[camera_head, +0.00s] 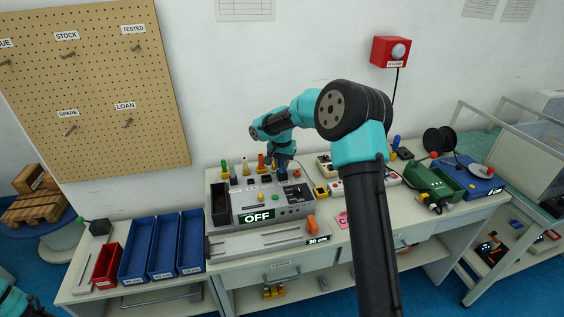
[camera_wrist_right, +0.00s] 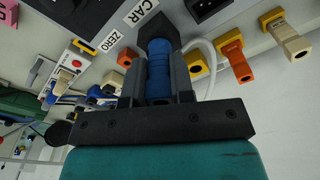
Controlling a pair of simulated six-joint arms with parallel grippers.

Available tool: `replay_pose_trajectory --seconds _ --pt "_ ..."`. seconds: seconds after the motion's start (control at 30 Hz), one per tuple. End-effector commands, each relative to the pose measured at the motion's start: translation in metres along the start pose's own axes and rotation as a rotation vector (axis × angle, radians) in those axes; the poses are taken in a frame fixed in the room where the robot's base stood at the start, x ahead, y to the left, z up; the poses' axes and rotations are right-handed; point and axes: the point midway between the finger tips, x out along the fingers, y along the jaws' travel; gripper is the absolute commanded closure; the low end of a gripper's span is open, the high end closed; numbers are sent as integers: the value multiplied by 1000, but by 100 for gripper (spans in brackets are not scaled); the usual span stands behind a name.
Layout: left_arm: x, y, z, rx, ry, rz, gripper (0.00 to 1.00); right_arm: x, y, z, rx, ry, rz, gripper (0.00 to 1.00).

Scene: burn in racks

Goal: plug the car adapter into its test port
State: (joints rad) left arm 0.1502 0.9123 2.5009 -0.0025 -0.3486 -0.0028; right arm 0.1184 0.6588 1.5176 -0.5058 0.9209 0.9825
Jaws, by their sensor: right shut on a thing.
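The car adapter (camera_wrist_right: 158,74) is a blue cylinder in the right wrist view. My right gripper (camera_wrist_right: 158,90) is shut on it, one dark finger on each side. The adapter's far end meets a dark square socket (camera_wrist_right: 158,32) beside the "CAR" label (camera_wrist_right: 142,13); I cannot tell how deep it sits. In the head view my right gripper (camera_head: 281,160) is over the back right of the grey test station (camera_head: 244,201), whose display (camera_head: 257,217) reads "OFF". The adapter is small and mostly hidden there. Only a bit of my left arm shows at the bottom left; its gripper is out of view.
Several coloured plugs stand along the station's back, such as an orange one (camera_wrist_right: 235,60) and a yellow one (camera_wrist_right: 197,66). Blue bins (camera_head: 164,246) and a red bin (camera_head: 105,266) lie left. A green box (camera_head: 433,184) and a blue unit (camera_head: 468,175) stand right.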

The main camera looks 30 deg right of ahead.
Motion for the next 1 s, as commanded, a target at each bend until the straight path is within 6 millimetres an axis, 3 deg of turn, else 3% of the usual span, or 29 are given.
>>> replay_pose_trajectory --seconds 0.33,0.73,1.0 --pt "0 0 0 0 0 0 57 2 0 1 0 -3 2 48" --pt "0 0 0 0 0 0 57 -6 0 0 0 0 0 48" --pt "0 0 0 0 0 0 57 -45 0 0 0 1 -2 48"
